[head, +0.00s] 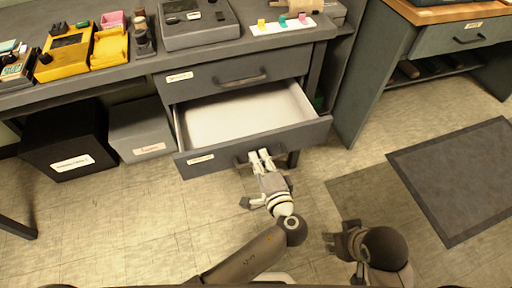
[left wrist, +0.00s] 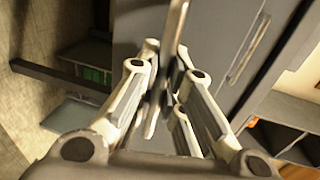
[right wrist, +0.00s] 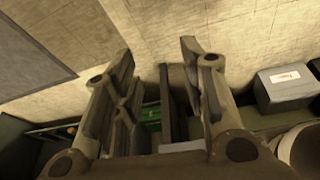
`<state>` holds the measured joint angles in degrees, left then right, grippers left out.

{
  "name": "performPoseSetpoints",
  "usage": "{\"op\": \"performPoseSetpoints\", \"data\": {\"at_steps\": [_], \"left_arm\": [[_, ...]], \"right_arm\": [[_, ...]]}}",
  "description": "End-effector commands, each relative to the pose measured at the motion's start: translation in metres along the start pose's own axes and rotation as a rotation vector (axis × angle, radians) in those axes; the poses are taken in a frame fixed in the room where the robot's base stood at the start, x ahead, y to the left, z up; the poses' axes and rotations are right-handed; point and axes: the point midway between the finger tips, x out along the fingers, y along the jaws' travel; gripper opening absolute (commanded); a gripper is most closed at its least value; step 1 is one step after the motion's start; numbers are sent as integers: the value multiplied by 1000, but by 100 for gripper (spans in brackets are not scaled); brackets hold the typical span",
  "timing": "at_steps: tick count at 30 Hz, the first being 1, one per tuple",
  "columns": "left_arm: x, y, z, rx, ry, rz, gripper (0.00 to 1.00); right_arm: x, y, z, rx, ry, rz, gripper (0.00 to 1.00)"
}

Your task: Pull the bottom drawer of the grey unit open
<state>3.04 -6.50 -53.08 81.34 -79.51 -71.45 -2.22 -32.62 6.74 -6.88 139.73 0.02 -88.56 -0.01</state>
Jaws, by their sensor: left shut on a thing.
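The grey unit (head: 165,86) has a top drawer (head: 200,80), shut, and a bottom drawer (head: 300,134), pulled well out with its pale, empty inside showing. My left gripper (head: 261,157) is shut on the bottom drawer's dark bar handle (head: 241,161). In the left wrist view the handle (left wrist: 177,25) runs between the fingers of my left gripper (left wrist: 165,60). My right gripper (head: 332,241) is low over the floor, right of the left arm and apart from the unit. In the right wrist view its fingers (right wrist: 155,60) are spread and empty.
A black box (head: 50,135) and a grey box (head: 140,115) stand under the bench at the left. Devices and a yellow tray (head: 110,45) lie on top. Another bench (head: 425,40) stands at the right. A dark mat (head: 460,180) lies on otherwise open floor.

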Motion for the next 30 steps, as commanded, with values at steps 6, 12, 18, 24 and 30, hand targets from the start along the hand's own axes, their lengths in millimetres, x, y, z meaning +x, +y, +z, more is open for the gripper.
{"op": "performPoseSetpoints", "data": {"at_steps": [6, 12, 18, 24, 30], "left_arm": [[-26, 5, 0, -1, 1, 1, 0], [-31, 6, 0, -1, 1, -1, 0], [-31, 6, 0, -1, 1, -1, 0], [-30, 6, 0, -1, 1, -1, 29], [-30, 6, 0, -1, 0, -1, 31]], "right_arm": [[13, -1, 2, -2, -14, -2, 39], [16, -1, 2, -2, -14, -2, 39], [16, -1, 2, -2, -14, -2, 39], [16, -1, 2, -2, -14, -2, 39], [16, -1, 2, -2, -14, -2, 39]]}}
